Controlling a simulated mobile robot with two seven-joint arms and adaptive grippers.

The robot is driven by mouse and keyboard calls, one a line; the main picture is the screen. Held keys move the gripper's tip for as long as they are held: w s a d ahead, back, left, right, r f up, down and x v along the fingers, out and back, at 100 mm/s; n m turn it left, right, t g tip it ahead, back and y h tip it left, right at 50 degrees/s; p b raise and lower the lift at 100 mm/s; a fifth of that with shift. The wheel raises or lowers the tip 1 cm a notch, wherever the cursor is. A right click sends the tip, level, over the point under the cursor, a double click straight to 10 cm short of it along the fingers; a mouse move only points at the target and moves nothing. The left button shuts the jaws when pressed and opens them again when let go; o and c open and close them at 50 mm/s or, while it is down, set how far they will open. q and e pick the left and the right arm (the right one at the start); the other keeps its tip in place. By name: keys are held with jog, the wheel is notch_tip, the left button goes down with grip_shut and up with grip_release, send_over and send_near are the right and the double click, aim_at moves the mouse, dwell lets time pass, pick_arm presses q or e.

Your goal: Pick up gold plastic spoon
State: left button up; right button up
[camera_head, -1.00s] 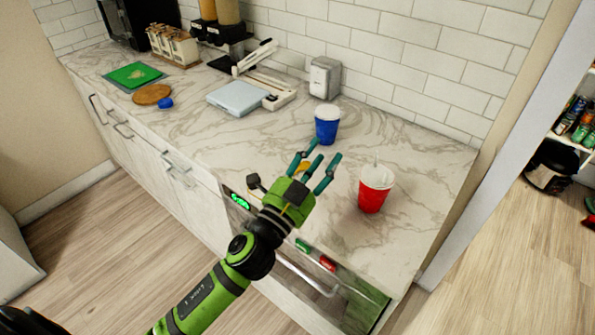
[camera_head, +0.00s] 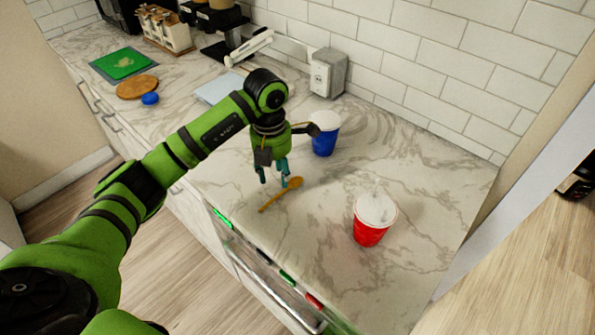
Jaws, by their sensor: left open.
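The gold plastic spoon (camera_head: 280,195) lies on the marble counter near its front edge. Its bowl end is toward the upper right and its handle runs to the lower left. My left gripper (camera_head: 274,181) points down at the counter just behind the spoon, its teal fingers apart and empty. The fingertips are close to the spoon; whether they touch it cannot be told. My right gripper is not in the picture.
A blue cup (camera_head: 325,138) with a white lid stands close behind and right of the gripper. A red cup (camera_head: 370,225) stands to the right on the marble counter (camera_head: 420,190). A blue bottle cap (camera_head: 150,98), wooden board (camera_head: 137,87) and green board (camera_head: 123,64) lie at left.

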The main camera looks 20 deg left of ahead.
aim_at(274, 196)
pick_arm(q)
jog(key=shift+a+f, duration=0.15)
jog(key=shift+a, duration=0.1)
jog(key=shift+s+f+p, duration=0.2)
jog(key=shift+s+p, duration=0.2)
jog(key=shift+p, duration=0.1)
jog(key=f, duration=0.1)
jog(key=p, duration=0.1)
jog(key=s+f+p, duration=0.1)
jog(key=shift+d+f, duration=0.3)
jog(key=f, duration=0.2)
jog(key=shift+w+f+p, duration=0.3)
jog(key=shift+p, duration=0.1)
jog(key=shift+f, duration=0.2)
jog(key=shift+c, duration=1.4)
jog(key=c, duration=0.5)
jog(key=shift+r, duration=0.1)
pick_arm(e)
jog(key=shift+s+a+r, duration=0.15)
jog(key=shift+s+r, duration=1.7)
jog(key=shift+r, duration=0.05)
